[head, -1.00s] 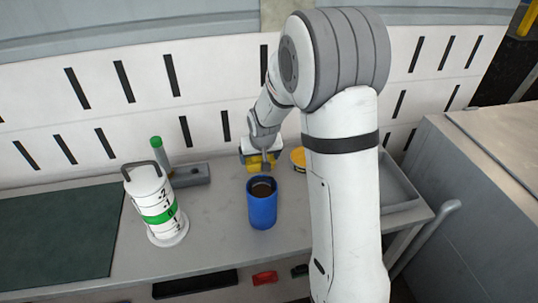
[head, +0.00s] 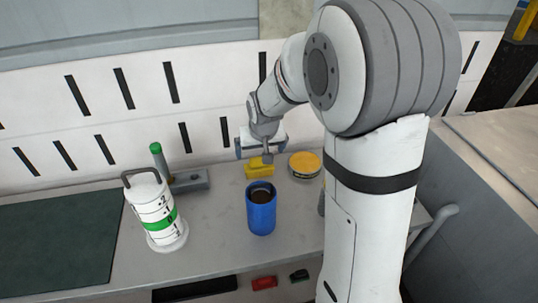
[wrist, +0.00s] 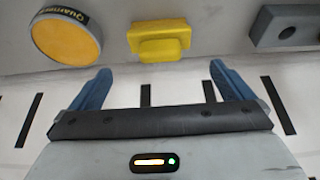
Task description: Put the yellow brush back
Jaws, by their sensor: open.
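The yellow brush (head: 259,168) lies on the grey bench near the white slotted back wall, behind the blue cup. In the wrist view the yellow brush (wrist: 159,40) shows whole, apart from my fingers and roughly centred between them. My gripper (head: 259,154) hangs just above and behind the brush in the head view. In the wrist view my gripper (wrist: 157,76) has its two blue fingers spread wide with nothing between them.
A round yellow-topped tin (head: 304,165) sits right of the brush. A blue cup (head: 262,210) with dark contents stands in front. A grey block (head: 190,181) holds a green-tipped stick (head: 158,158). A white-and-green cylinder (head: 160,215) stands left, beside a dark green mat (head: 55,240).

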